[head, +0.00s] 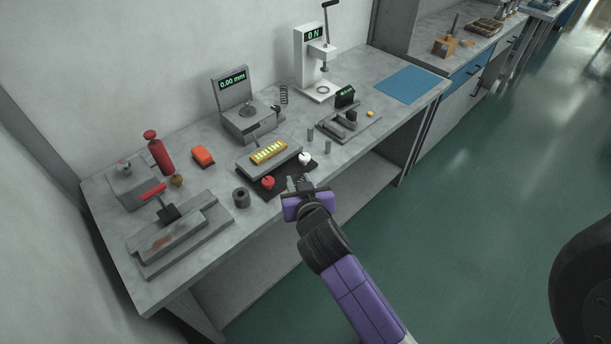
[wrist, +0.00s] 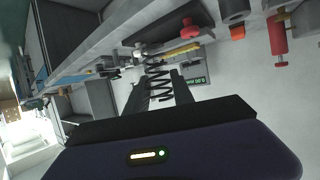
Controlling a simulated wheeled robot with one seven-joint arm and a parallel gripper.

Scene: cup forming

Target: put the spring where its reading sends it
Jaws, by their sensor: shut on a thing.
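A dark coil spring (wrist: 157,78) is between the two fingers of my gripper (wrist: 160,92) in the wrist view. My gripper is shut on it. In the head view my gripper (head: 301,184) is over the bench's front edge, just in front of the black mat, and the spring there is small and partly hidden. A grey gauge reads 0.00 mm (head: 233,82). A white lever press (head: 309,62) reads 0 N. A small black display (head: 345,96) has green digits too small to read. Another dark coil (head: 284,94) stands between gauge and press.
A black mat (head: 284,181) carries a red knob (head: 268,182) and a white knob (head: 305,158). Behind is a block with a yellow strip (head: 268,152). A grey ring (head: 241,197), clamp fixture (head: 175,235) and red bottle (head: 159,152) stand left. A blue mat (head: 405,84) lies clear at right.

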